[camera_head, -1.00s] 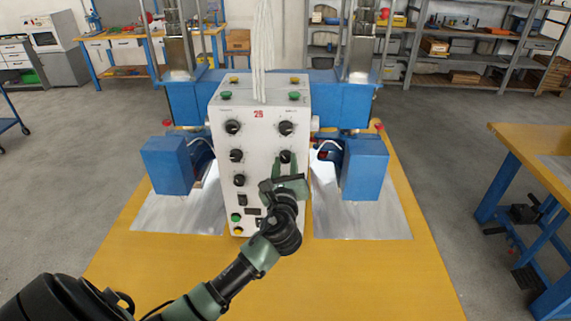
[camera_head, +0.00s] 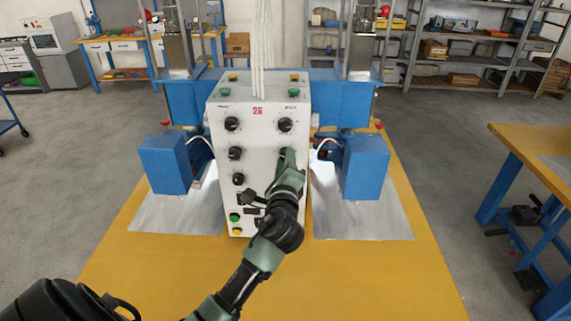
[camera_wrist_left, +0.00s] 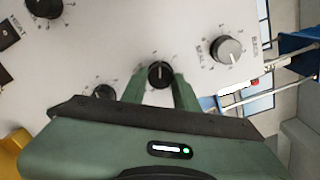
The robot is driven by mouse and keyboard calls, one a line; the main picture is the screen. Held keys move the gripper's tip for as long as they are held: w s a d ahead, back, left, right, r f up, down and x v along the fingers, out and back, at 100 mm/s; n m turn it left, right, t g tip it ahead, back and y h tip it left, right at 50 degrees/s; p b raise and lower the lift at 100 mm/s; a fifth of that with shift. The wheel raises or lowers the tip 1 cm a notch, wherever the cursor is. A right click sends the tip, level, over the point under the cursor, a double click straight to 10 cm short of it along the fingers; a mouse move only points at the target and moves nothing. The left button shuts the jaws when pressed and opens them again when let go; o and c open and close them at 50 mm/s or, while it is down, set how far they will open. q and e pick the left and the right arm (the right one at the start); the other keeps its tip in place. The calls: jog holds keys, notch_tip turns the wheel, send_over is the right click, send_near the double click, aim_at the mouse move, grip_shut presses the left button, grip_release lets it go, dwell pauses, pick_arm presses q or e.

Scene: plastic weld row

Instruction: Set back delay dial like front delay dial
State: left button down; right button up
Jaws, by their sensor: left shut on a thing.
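A white control box (camera_head: 262,170) stands upright on the yellow bench, with black dials in two columns on its front. My left gripper (camera_head: 286,156) is shut on the second dial down in the right column. That gripped dial (camera_wrist_left: 160,74) shows in the left wrist view between the two green fingers; its printed label is too small to read. The upper right dial (camera_head: 285,125) is clear of the gripper and lies at the right in the wrist view. The left column has an upper dial (camera_head: 232,124), a second dial (camera_head: 235,153) and a lower dial (camera_head: 239,179). My right gripper is out of view.
Blue machine blocks stand left (camera_head: 165,164) and right (camera_head: 366,168) of the box, over metal plates. Green and yellow buttons sit on the box top and lower left front. The front of the yellow bench (camera_head: 370,280) is bare. Another bench stands at the right.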

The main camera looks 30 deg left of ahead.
pick_arm(q)
jog(key=shift+f+n, duration=0.1)
jog(key=shift+n, duration=0.9)
jog(key=shift+b, duration=0.3)
jog(key=c, duration=1.1)
grip_release()
jog(key=b+v, duration=0.2)
jog(key=v, duration=0.6)
jog(key=shift+w, duration=0.1)
